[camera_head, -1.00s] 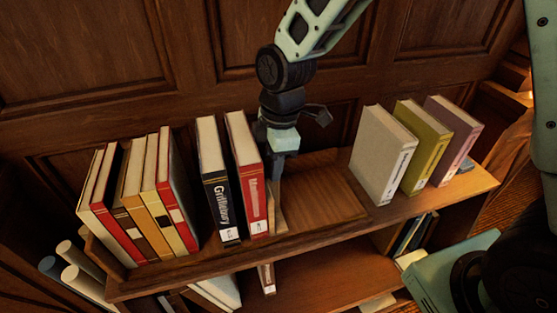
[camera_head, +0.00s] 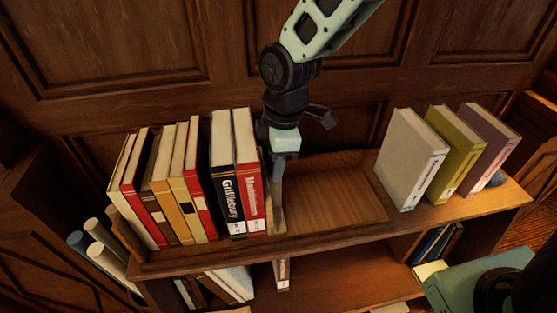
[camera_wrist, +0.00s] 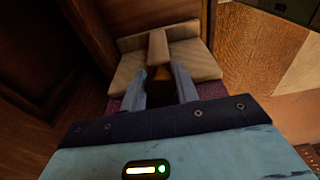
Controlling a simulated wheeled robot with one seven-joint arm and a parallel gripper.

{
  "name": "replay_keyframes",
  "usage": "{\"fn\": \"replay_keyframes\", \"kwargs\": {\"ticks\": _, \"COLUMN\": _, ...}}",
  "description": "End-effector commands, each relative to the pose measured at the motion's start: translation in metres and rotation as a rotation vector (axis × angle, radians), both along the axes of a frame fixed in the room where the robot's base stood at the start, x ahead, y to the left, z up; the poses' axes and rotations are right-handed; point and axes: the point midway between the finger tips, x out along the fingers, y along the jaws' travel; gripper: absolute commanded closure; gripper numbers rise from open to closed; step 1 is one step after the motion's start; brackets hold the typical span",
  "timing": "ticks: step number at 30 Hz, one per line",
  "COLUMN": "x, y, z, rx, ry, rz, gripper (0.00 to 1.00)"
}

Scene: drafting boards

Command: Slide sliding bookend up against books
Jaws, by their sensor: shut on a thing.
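The sliding bookend (camera_head: 277,218) is a pale wooden piece on the shelf's top board, upright directly at the right side of the book row. In the wrist view the bookend (camera_wrist: 190,67) shows a flat panel with a raised middle rib. My gripper (camera_head: 278,175) is shut on the bookend from above; its fingers straddle the rib in the wrist view (camera_wrist: 163,88). The books stand packed to the left, ending with a black book (camera_head: 228,190) and a red book (camera_head: 250,185). The red book appears to touch the bookend; my gripper partly hides the contact.
A bare recessed track (camera_head: 335,200) lies to the right of the bookend. Grey (camera_head: 412,165), olive (camera_head: 452,155) and mauve (camera_head: 490,145) books stand at the far right. A panelled wall (camera_head: 120,50) rises behind. A lower shelf (camera_head: 330,275) holds more books.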

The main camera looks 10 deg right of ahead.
Motion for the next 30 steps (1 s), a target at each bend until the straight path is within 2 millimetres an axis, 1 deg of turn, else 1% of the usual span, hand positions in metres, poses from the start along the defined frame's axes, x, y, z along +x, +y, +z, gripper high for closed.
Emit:
{"fn": "replay_keyframes", "kwargs": {"ticks": 5, "x": 0.0, "y": 0.005, "z": 0.001, "rx": 0.004, "ry": -0.003, "rz": 0.003, "gripper": 0.92}}
{"fn": "replay_keyframes", "kwargs": {"ticks": 15, "x": 0.0, "y": 0.027, "z": 0.001, "rx": 0.005, "ry": -0.003, "rz": 0.004, "gripper": 0.92}}
{"fn": "replay_keyframes", "kwargs": {"ticks": 16, "x": 0.001, "y": 0.028, "z": 0.001, "rx": 0.005, "ry": -0.003, "rz": 0.003, "gripper": 0.67}}
{"fn": "replay_keyframes", "kwargs": {"ticks": 17, "x": 0.001, "y": 0.027, "z": 0.001, "rx": 0.005, "ry": -0.004, "rz": 0.002, "gripper": 0.58}}
{"fn": "replay_keyframes", "kwargs": {"ticks": 18, "x": 0.001, "y": 0.027, "z": 0.001, "rx": 0.005, "ry": -0.004, "rz": 0.002, "gripper": 0.47}}
{"fn": "replay_keyframes", "kwargs": {"ticks": 26, "x": 0.001, "y": 0.028, "z": 0.001, "rx": 0.006, "ry": -0.004, "rz": 0.003, "gripper": 0.47}}
{"fn": "replay_keyframes", "kwargs": {"ticks": 30, "x": 0.001, "y": 0.027, "z": 0.009, "rx": 0.007, "ry": -0.005, "rz": 0.002, "gripper": 0.47}}
